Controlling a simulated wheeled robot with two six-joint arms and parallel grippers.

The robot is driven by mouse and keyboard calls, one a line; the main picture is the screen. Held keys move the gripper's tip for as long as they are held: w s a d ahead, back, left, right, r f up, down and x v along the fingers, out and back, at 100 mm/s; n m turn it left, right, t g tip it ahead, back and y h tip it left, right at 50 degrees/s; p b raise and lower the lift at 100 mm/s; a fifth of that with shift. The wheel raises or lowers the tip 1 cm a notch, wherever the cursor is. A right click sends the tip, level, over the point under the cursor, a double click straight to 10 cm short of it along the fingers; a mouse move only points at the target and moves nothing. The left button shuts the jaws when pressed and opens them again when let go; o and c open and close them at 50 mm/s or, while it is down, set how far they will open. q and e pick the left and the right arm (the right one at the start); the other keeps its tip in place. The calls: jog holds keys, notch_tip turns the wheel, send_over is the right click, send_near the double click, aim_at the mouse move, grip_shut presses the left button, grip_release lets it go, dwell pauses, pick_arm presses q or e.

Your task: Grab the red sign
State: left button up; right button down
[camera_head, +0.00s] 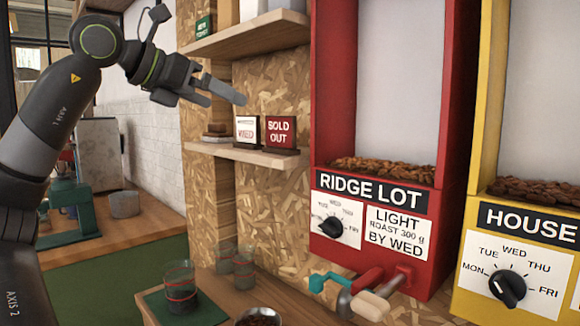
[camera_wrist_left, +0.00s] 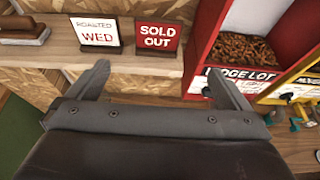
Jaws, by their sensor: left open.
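The red sign (camera_head: 280,133) reads "SOLD OUT" in white and stands upright on the lower wall shelf, next to the red bean dispenser. It also shows in the left wrist view (camera_wrist_left: 158,36), beyond the fingers. My left gripper (camera_head: 222,93) is above and to the left of the sign in the head view, apart from it. In the left wrist view its two fingers (camera_wrist_left: 160,80) are spread wide with nothing between them. My right gripper is in neither view.
A white sign (camera_head: 246,130) reading "WED" stands just left of the red sign. The upper shelf (camera_head: 245,34) overhangs the lower shelf (camera_head: 243,154). The red dispenser (camera_head: 325,90) rises close on the right. Glasses (camera_head: 180,284) stand on the counter below.

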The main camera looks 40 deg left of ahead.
aim_at(278, 134)
pick_arm(q)
jog(key=p+x, duration=0.1)
jog(key=x, duration=0.3)
jog(key=p+x, duration=0.1)
jog(key=x, duration=0.3)
jog(key=f+p+x, duration=0.1)
jog(key=x, duration=0.4)
jog(key=shift+s+a, duration=0.15)
jog(key=p+x, duration=0.2)
jog(key=x, duration=0.2)
jog(key=shift+w+f, duration=0.1)
jog(key=shift+w, duration=0.25)
jog(key=shift+w+f, duration=0.15)
jog(key=shift+w, duration=0.05)
jog(key=shift+s, duration=0.1)
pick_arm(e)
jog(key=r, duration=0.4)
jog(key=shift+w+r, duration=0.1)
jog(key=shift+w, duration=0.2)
pick_arm(q)
jog(key=shift+c, duration=0.3)
jog(key=c, duration=0.9)
jog(key=shift+o, duration=0.2)
